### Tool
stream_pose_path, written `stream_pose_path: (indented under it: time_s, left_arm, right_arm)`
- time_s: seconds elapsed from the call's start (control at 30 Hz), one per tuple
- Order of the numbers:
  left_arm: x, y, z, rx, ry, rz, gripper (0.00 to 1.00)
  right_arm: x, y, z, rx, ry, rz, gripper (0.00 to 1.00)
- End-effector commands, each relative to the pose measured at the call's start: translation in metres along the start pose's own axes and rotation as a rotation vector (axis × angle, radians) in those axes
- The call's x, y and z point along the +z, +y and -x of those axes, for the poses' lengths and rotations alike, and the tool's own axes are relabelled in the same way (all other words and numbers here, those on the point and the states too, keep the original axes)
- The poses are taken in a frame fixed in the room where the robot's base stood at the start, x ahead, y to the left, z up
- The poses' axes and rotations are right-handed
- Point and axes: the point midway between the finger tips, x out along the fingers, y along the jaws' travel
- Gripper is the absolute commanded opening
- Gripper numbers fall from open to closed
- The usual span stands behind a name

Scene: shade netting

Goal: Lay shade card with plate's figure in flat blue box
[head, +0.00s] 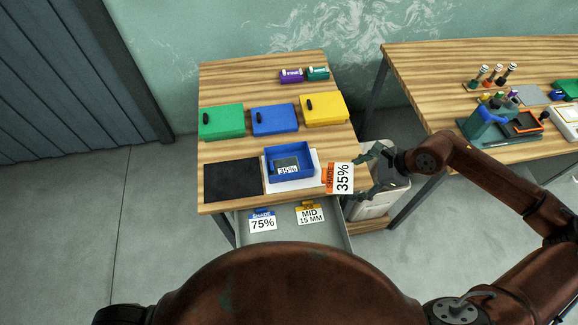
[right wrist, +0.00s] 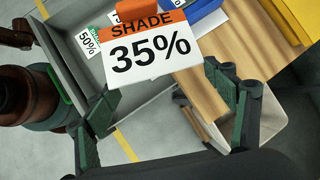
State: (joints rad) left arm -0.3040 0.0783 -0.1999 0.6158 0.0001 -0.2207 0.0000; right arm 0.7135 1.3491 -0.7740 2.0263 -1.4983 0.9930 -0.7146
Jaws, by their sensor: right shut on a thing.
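The white card (head: 343,178) with an orange band reads 35%; the right wrist view shows it as SHADE 35% (right wrist: 150,52). My right gripper (head: 362,173) is shut on this card, just off the table's right front edge. The card is tilted, right of an open blue tray (head: 271,176). A dark plate (head: 286,162) reading 35% lies in that tray. A closed flat blue box (head: 274,120) with a black knob sits behind it, between a green box (head: 222,121) and a yellow box (head: 323,109). My left gripper is out of view.
An open drawer (head: 285,236) below the table edge holds a blue 75% card (head: 262,222) and a yellow MID 15 MM card (head: 310,214). A green-banded 50% card (right wrist: 88,40) also shows. A black mat (head: 232,180) lies left of the tray.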

Motion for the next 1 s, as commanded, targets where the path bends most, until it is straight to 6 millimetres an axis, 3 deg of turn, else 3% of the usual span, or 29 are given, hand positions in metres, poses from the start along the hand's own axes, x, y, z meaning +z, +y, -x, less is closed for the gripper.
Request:
stream_pose_path:
  time_s: [0.2,0.57,0.77,1.0]
  left_arm:
    - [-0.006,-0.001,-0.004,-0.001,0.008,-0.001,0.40]
    - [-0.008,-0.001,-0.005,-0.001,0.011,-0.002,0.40]
    - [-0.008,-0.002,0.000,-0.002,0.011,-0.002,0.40]
    - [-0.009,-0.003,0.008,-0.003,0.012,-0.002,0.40]
  right_arm:
    - [0.010,0.002,0.003,-0.180,-0.074,-0.262,0.58]
    - [0.019,0.000,0.001,-0.278,-0.118,-0.392,0.58]
    - [0.036,-0.019,-0.029,-0.278,-0.121,-0.393,0.58]
    - [0.057,-0.047,-0.079,-0.278,-0.116,-0.393,0.58]
